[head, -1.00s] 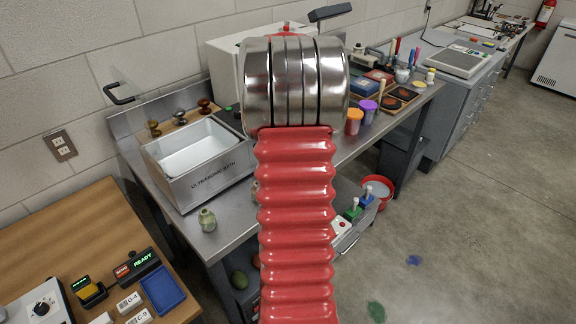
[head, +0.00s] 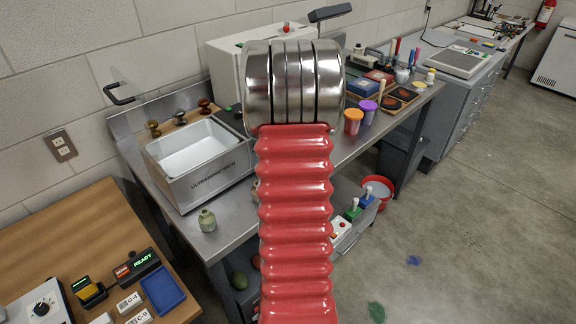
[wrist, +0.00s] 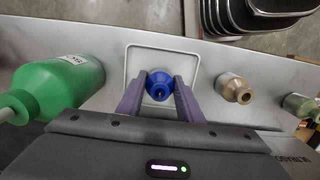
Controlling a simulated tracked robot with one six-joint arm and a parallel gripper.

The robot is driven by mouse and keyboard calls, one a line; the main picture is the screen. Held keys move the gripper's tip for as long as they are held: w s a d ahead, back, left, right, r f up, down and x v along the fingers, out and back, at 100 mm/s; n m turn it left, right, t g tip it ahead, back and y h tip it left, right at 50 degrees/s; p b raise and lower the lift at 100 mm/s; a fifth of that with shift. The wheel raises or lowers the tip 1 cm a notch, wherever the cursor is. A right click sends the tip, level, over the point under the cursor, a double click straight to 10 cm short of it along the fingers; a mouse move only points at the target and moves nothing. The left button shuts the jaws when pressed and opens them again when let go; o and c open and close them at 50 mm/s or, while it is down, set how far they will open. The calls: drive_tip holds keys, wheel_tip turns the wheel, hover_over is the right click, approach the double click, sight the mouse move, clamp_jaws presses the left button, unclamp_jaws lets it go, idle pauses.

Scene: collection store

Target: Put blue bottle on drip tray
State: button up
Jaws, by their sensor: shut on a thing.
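In the wrist view a small blue bottle (wrist: 159,90) is between the two fingers of my gripper (wrist: 160,82), which is shut on it. Beneath and around it is a square, pale grey drip tray (wrist: 162,59) with a raised rim. The bottle appears over the tray's inner area; I cannot tell from this angle whether its base touches the tray. In the head view my own arm hides the gripper, the blue bottle and the tray.
A brown bottle (wrist: 235,88) and a grey-green bottle (wrist: 300,105) are on the right. The head view shows an ultrasonic bath (head: 200,160) and orange-lidded jar (head: 353,122) on the steel bench.

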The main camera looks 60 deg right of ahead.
drive_tip(key=o, duration=1.3)
drive_tip(key=shift+c, duration=0.2)
wheel_tip(320, 180, up, 12)
drive_tip(key=w, duration=0.1)
drive_tip(key=shift+d, duration=0.15)
